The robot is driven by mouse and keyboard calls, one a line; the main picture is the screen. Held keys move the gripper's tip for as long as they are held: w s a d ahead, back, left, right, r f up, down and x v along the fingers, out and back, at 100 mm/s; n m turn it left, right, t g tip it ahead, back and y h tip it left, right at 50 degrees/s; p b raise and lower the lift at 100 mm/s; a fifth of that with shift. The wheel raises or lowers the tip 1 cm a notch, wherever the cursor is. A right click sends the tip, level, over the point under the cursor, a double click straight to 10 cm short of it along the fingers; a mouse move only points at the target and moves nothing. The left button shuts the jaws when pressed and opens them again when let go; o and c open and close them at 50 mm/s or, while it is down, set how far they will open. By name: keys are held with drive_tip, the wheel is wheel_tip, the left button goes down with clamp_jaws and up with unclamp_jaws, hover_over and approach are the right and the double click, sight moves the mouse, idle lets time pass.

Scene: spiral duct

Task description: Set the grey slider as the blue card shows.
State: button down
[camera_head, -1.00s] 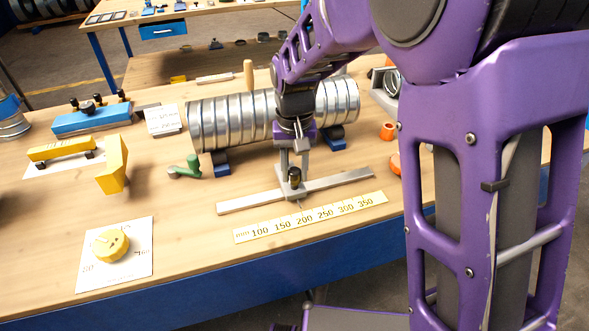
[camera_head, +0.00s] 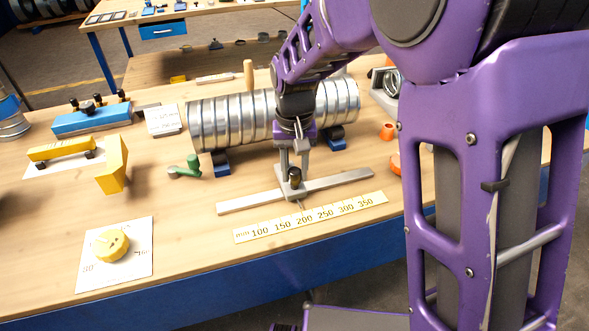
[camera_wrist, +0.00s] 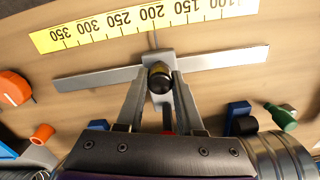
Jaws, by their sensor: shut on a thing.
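The grey slider (camera_head: 286,184) sits on a straight grey rail (camera_head: 340,181) and has a black knob (camera_wrist: 160,78) on top. My gripper (camera_head: 294,174) is shut on the knob, with one finger on each side, as the wrist view also shows. The slider's thin pointer (camera_wrist: 153,39) reaches toward the yellow scale (camera_head: 310,217), close to the 200 mark. The scale is printed from 100 to 350. A white card (camera_head: 163,120) with small writing stands behind, left of the duct; I cannot read it surely. I cannot make out a clearly blue card.
The ribbed metal duct (camera_head: 235,119) lies on blue supports behind the rail. A green handle (camera_head: 193,165) is left of the rail, and orange pieces (camera_head: 387,131) are right. A yellow dial (camera_head: 111,243) is on a white plate at front left. The wood between is clear.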

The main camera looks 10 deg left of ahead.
idle(0.3)
drive_tip(key=d, duration=0.1)
drive_tip(key=w+d, duration=0.1)
drive_tip(key=d, duration=0.1)
drive_tip(key=w+d, duration=0.1)
drive_tip(key=shift+w+d, duration=0.15)
drive_tip(key=shift+d, duration=0.15)
drive_tip(key=c, duration=0.5)
unclamp_jaws()
drive_tip(key=shift+c, duration=0.2)
wheel_tip(320, 180, up, 18)
drive_tip(key=p, duration=0.2)
drive_tip(key=shift+f, duration=0.25)
